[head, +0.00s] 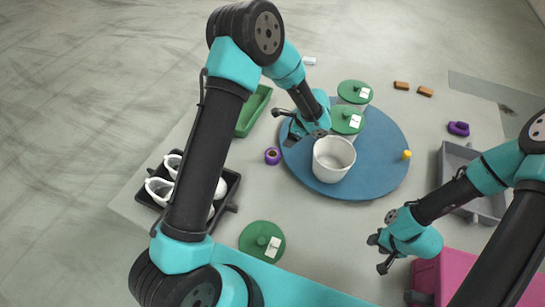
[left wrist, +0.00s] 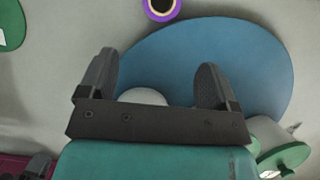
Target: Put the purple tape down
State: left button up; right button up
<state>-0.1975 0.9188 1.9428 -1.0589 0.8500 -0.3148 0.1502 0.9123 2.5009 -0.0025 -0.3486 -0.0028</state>
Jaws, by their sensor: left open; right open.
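The purple tape (head: 272,156) is a small roll lying on the grey table, just left of the blue round mat (head: 385,180). It also shows at the top edge of the left wrist view (left wrist: 161,10). My left gripper (head: 284,127) is open and empty, above the mat's left edge and apart from the tape. In the left wrist view its two fingers (left wrist: 153,85) are spread, with a white thing partly hidden behind the gripper. My right gripper (head: 377,253) is open and empty near the table's front, right of centre.
A white pot (head: 334,160) and green-lidded containers (head: 347,119) stand on the mat. A green lid (head: 262,241) lies in front. A black rack (head: 148,200) with white items is at left, a grey tray (head: 452,160) and pink box (head: 428,275) at right. Another purple item (head: 458,128) lies back right.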

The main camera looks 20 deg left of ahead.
pick_arm(q)
jog(key=shift+f, duration=0.1)
send_near(274, 154)
jog(key=shift+s+a+f, duration=0.3)
jog(key=shift+s+f, duration=0.05)
jog(key=shift+s, duration=0.2)
jog(key=shift+s+a+f, duration=0.25)
jog(key=shift+s+f, duration=0.15)
jog(key=shift+s, duration=0.15)
jog(key=shift+f, duration=0.15)
jog(key=shift+a, duration=0.1)
jog(key=shift+x, duration=2.55)
jog(key=shift+c, duration=0.2)
jog(key=c, duration=0.8)
jog(key=shift+o, duration=0.2)
